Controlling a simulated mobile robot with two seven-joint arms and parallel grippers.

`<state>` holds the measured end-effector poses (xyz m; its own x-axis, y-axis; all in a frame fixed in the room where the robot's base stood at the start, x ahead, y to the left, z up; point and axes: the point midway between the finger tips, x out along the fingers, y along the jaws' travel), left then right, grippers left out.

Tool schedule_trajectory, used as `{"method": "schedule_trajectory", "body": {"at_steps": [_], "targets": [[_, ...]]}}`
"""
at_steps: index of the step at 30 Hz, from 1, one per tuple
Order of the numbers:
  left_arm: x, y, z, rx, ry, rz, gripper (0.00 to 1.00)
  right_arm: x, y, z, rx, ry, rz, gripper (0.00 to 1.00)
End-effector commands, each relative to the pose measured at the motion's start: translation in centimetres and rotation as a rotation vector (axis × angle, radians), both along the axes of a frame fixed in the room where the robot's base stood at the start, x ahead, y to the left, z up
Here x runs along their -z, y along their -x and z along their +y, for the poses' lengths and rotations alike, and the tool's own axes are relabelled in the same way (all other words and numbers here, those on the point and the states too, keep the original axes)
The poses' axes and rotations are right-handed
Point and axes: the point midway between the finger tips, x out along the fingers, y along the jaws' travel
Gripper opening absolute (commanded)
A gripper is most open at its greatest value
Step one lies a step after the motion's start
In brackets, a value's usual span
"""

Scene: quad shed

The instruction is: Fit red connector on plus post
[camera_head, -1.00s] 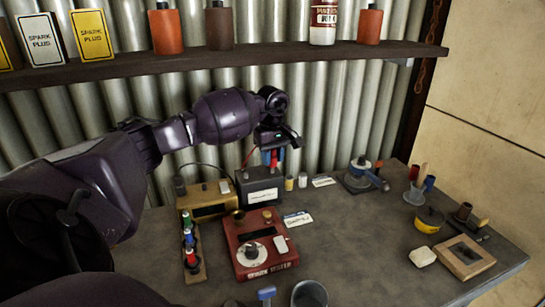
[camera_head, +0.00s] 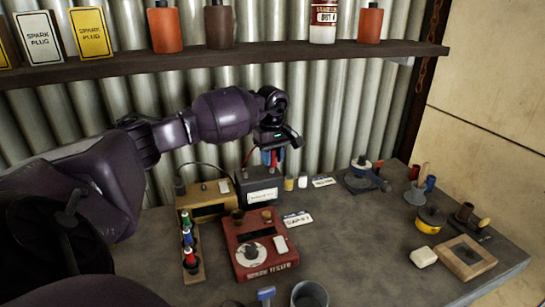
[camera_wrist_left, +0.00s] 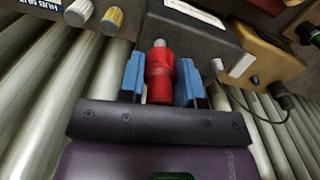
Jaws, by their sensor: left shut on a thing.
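My left gripper (camera_head: 272,157) hangs above the dark battery box (camera_head: 262,192) with a white label, near the back wall. It is shut on the red connector (camera_wrist_left: 160,75), which sits between its two blue fingers in the left wrist view. A short grey tip shows just beyond the connector; I cannot tell whether it is the plus post or part of the connector. The battery box also shows beyond the fingers in the wrist view (camera_wrist_left: 195,35). My right gripper is not in view.
A tan meter box (camera_head: 207,200) stands left of the battery, and a red tester (camera_head: 262,262) stands in front. Small cylinders and cards lie to the right. The table's centre right is clear; a shelf hangs above.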

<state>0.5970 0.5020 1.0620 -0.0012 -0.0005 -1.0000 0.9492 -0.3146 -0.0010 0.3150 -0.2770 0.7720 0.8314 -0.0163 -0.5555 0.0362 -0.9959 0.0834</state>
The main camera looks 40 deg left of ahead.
Motion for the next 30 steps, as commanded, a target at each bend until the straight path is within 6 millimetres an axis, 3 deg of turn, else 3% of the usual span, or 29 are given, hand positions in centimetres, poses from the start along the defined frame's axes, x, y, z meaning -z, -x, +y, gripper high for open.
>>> {"method": "schedule_trajectory", "body": {"at_steps": [15,30], "targets": [[0.2,0.0,0.0,0.0,0.0,0.0,0.09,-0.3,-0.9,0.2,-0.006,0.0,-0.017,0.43],[1.2,0.0,0.0,0.001,-0.001,0.0,0.09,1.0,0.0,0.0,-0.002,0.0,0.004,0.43]]}}
